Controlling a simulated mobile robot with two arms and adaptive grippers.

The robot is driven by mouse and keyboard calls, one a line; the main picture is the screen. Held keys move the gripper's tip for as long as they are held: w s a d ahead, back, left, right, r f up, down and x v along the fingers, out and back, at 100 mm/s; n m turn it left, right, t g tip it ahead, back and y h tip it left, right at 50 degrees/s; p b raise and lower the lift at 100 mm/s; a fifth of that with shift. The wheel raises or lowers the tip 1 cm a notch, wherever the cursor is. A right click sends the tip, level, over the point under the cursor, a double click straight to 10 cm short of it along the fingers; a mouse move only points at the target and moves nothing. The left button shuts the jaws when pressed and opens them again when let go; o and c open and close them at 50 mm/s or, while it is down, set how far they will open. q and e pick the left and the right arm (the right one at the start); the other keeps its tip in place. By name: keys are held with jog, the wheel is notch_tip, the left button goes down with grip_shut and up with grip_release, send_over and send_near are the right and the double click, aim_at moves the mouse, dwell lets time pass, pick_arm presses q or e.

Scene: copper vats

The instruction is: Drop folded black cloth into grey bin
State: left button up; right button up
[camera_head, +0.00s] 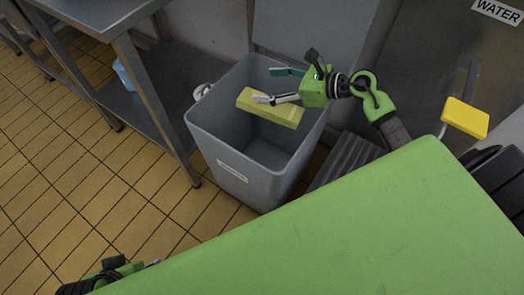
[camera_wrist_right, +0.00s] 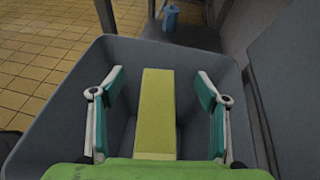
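The grey bin (camera_head: 228,163) stands open on the tiled floor, with a white label on its front; its rim also shows in the wrist view (camera_wrist_right: 72,88). My right gripper (camera_head: 268,86) is over the bin mouth with its fingers spread. A long yellow-green block (camera_head: 270,108) is at the bin mouth, below the fingers. In the wrist view the block (camera_wrist_right: 156,110) lies between the two fingers, with a gap on each side. I see no black cloth. My left gripper (camera_head: 112,270) is partly in view at the lower left; its fingers are mostly hidden.
A steel table (camera_head: 95,15) with a lower shelf (camera_head: 150,105) stands left of the bin. A light blue container (camera_head: 123,75) is on that shelf. A yellow object (camera_head: 465,118) is at the right. Tiled floor (camera_head: 60,180) is clear at the left.

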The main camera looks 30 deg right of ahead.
notch_tip(320, 180, up, 10)
dwell(0.7)
dwell(0.4)
